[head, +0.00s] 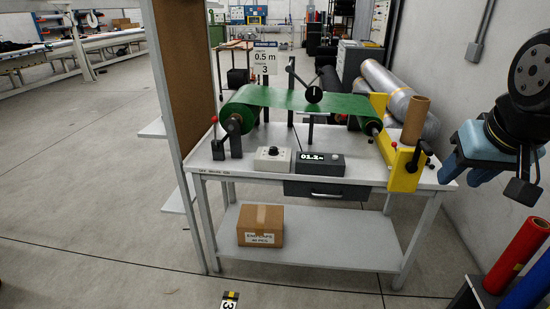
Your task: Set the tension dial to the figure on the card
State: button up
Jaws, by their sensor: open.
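The tension dial is a dark knob (273,151) on a small light grey box (262,162) at the front of the white table. Its pointer setting is too small to read. The white card (265,62) stands upright behind the green belt and reads 0.5 m, with a 3 below. My gripper (523,191) hangs at the right edge, beyond the table's right end, open, empty and well apart from the dial. Its fingers are small and partly hidden by my arm.
A black counter box (320,163) with a lit display stands right of the dial box. The green belt (300,101) runs behind both. A red-knobbed lever (214,121) is at left, a yellow bracket (406,168) at right. A brown panel (176,70) stands left of the table.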

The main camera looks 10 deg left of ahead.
aim_at(273, 150)
jog(key=k, duration=1.3)
jog(key=u, duration=0.5)
jog(key=i, duration=2.1)
jog(key=z, duration=0.35)
